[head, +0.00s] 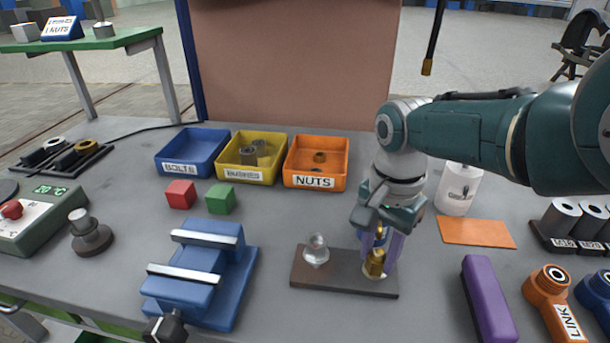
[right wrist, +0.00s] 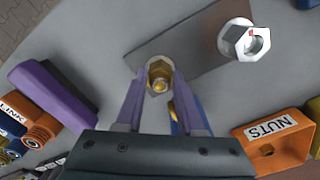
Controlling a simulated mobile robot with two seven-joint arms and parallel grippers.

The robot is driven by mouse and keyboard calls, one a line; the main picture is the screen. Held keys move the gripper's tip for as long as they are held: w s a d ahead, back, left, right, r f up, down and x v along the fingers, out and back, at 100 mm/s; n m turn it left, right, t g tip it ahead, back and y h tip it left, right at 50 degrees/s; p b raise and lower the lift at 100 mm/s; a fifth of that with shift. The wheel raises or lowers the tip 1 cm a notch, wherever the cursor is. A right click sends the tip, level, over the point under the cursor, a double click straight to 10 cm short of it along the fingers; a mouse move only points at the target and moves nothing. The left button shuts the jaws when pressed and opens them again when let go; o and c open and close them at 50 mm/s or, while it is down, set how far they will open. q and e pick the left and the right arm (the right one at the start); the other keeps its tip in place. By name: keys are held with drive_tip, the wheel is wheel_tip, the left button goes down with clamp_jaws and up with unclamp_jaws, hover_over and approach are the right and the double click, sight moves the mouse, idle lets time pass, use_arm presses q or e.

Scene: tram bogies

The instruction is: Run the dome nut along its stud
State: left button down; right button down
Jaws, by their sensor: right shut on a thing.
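A brass-coloured dome nut (head: 375,263) sits at the right end of a dark flat plate (head: 330,276) on the bench. My right gripper (head: 376,262) points down from above with its pale purple fingers on either side of the nut, shut on it. In the right wrist view the nut (right wrist: 160,76) shows between the fingertips, with a rounded middle and hex sides. The stud under it is hidden. A silver nut-like fitting (head: 316,251) stands apart at the plate's left end and also shows in the right wrist view (right wrist: 243,40). My left gripper is out of view.
A blue vise-like fixture (head: 205,270) stands left of the plate. A purple bar (head: 487,300) and orange link (head: 553,300) lie right. Behind are blue (head: 190,165), yellow (head: 250,178) and orange bins (head: 315,180), plus a white bottle (head: 459,190). Bench in front of the plate is clear.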

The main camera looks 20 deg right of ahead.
sight(378, 255)
drive_tip(key=shift+r, duration=0.15)
drive_tip(key=c, duration=0.9)
unclamp_jaws()
drive_tip(key=o, duration=0.4)
wheel_tip(378, 255, up, 8)
drive_tip(key=p, duration=0.7)
drive_tip(key=shift+d+r, duration=0.1)
drive_tip(key=shift+r, duration=0.1)
drive_tip(key=shift+r+p, duration=0.3)
drive_tip(key=shift+r, duration=0.4)
